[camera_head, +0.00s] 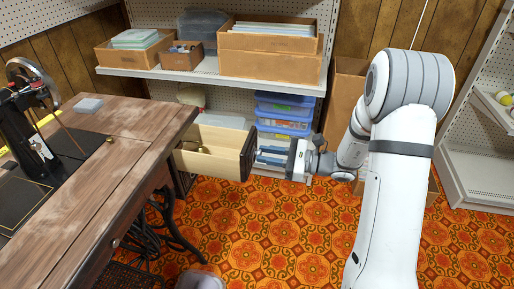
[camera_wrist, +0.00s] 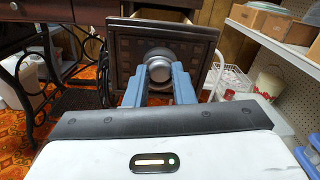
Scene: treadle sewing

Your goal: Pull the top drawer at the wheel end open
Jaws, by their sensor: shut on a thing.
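The top drawer (camera_head: 213,138) stands pulled well out from the wheel end of the wooden sewing table (camera_head: 130,125). Its pale inside shows, with a small brass-coloured item (camera_head: 204,150) in it. In the wrist view the dark carved drawer front (camera_wrist: 125,60) faces me, with a round metal knob (camera_wrist: 159,66) at its middle. In the head view the knob is hidden.
The black sewing machine (camera_head: 22,135) with its wheel stands on the table at left. A shelf unit (camera_head: 215,75) with boxes and blue bins (camera_head: 285,110) is behind the drawer. A white wire basket (camera_wrist: 232,82) is right of the drawer. Patterned floor (camera_head: 270,235) is clear in front.

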